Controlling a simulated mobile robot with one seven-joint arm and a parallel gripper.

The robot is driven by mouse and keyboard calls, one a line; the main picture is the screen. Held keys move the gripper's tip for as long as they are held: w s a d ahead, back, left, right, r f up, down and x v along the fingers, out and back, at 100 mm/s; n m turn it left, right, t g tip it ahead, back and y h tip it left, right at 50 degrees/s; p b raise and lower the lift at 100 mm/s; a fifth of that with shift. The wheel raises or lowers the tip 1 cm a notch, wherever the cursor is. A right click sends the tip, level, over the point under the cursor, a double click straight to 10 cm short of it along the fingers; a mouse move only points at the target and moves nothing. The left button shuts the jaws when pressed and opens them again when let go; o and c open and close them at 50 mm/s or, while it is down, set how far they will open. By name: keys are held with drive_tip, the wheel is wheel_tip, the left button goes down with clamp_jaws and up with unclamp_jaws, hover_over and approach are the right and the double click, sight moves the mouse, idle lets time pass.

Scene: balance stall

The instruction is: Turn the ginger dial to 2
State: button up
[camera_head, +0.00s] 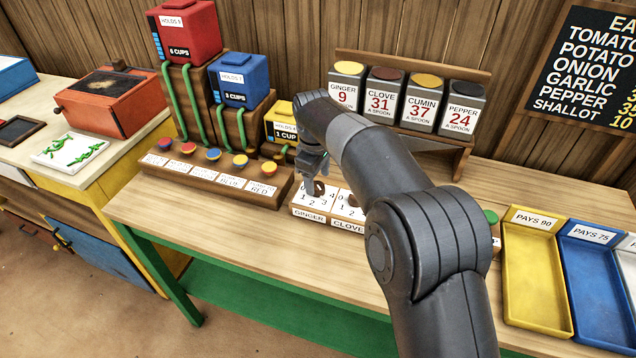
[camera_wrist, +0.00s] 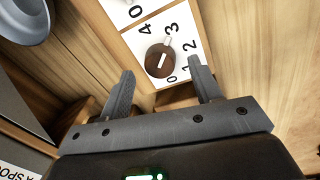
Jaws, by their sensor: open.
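The ginger dial (camera_head: 319,188) is a brown round knob on a white card numbered 0 to 4, at the left end of a low dial board with a GINGER label (camera_head: 309,217). My gripper (camera_head: 312,182) is at the ginger dial, pointing down. In the wrist view my gripper (camera_wrist: 162,66) is open, one finger on each side of the knob in the picture. Contact with it is not visible. The clove card (camera_head: 347,204) is alongside, partly hidden by my arm.
A wooden strip of colored buttons (camera_head: 213,155) lies left of the dials. Red (camera_head: 187,32) and blue (camera_head: 240,80) dispensers stand behind it. A spice rack (camera_head: 405,100) stands behind my arm. Yellow (camera_head: 535,270) and blue (camera_head: 597,280) trays lie at right.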

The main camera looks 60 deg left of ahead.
sight(319, 187)
drive_tip(key=shift+w+a+f, duration=0.1)
drive_tip(key=shift+f, duration=1.2)
drive_tip(key=shift+c, duration=0.4)
drive_tip(key=c, duration=0.9)
